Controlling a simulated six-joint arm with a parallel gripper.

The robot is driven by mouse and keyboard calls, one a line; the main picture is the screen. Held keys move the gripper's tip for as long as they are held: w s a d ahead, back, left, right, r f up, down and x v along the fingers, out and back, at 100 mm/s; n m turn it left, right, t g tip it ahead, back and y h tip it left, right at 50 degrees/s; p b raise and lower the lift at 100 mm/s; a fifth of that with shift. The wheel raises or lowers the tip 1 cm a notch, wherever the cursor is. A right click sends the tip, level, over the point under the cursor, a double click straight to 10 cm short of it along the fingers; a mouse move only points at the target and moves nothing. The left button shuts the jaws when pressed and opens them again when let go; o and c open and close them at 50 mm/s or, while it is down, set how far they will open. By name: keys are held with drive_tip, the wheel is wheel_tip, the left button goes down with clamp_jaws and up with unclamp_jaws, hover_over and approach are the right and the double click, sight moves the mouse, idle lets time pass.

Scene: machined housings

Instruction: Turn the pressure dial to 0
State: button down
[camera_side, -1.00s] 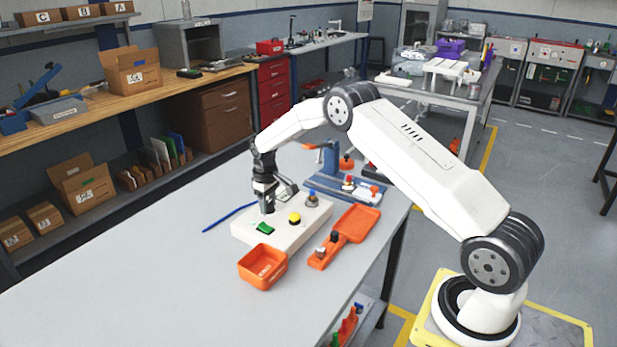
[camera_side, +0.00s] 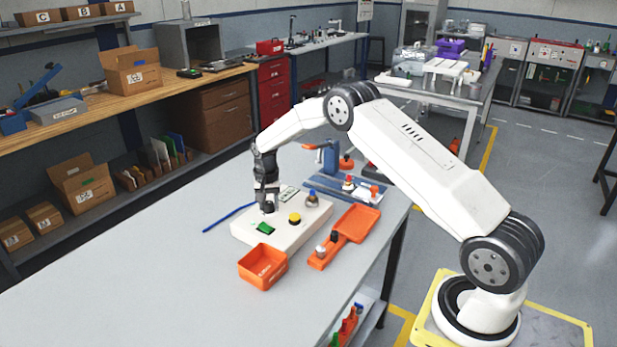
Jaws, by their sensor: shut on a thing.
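A white control panel box (camera_side: 283,234) lies on the grey bench. On its top are a green rocker switch (camera_side: 265,228), a yellow button (camera_side: 295,218) and a knob with a blue top (camera_side: 312,200). A small pale label plate (camera_side: 289,193) shows at the panel's back. My gripper (camera_side: 267,207) points down over the panel's left back part, just behind the green switch. It is shut on a small part there, which its fingers mostly cover. The dial's marks and pointer are too small to read.
An orange bin (camera_side: 263,267) stands in front of the panel. An orange tray (camera_side: 356,224) with small knobs lies to the right. A blue fixture (camera_side: 345,188) is behind it. A blue rod (camera_side: 228,216) lies to the left. The bench's left front is clear.

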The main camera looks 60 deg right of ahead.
sight(268, 202)
drive_tip(key=shift+m, duration=1.3)
drive_tip(key=shift+c, duration=1.3)
unclamp_jaws()
drive_tip(key=shift+r, duration=0.1)
drive_tip(key=shift+r, duration=3.85)
drive_tip(key=shift+a, duration=0.1)
